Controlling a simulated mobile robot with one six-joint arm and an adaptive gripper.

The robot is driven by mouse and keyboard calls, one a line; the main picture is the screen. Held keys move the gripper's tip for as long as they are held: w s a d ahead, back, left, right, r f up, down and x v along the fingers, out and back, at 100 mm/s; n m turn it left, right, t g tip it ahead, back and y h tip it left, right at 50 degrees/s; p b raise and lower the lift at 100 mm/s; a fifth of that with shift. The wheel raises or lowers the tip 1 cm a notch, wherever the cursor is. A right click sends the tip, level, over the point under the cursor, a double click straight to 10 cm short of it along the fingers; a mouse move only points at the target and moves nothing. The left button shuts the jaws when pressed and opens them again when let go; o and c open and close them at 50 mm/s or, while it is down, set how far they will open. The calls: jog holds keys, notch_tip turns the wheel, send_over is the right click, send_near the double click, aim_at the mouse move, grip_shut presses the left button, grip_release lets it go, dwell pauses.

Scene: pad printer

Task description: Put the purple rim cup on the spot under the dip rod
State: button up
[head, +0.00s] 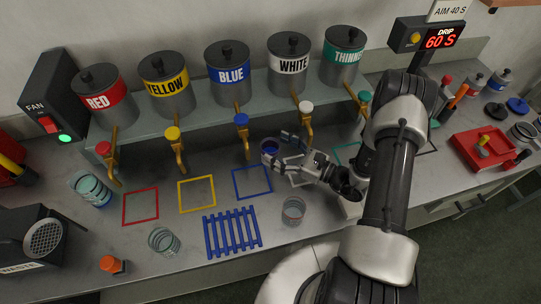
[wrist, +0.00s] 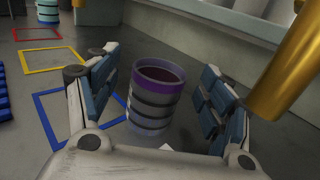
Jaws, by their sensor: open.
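The purple rim cup (wrist: 155,98) stands upright in the wrist view, clear with dark bands and a purple band at its top. My gripper (wrist: 158,82) is open, with one finger pad on each side of the cup and visible gaps between. In the head view the cup (head: 269,146) shows only in part at the tips of my gripper (head: 279,150), near the blue and white taps. I cannot make out the dip rod or its spot for sure; my arm covers part of the right side.
Paint cans stand on the shelf, with brass taps (head: 242,140) hanging below. One tap (wrist: 290,65) is close at the right in the wrist view. A blue rack (head: 232,232), clear cups (head: 293,211), and coloured square outlines (head: 140,206) lie in front. A red tray (head: 482,149) is at right.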

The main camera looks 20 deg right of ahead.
aim_at(263, 142)
jog(key=x, duration=0.3)
jog(key=shift+w+a+f+b, duration=0.1)
jog(key=shift+w+a+b, duration=0.1)
jog(key=shift+b, duration=0.1)
jog(key=shift+d, duration=0.1)
jog(key=c, duration=1.7)
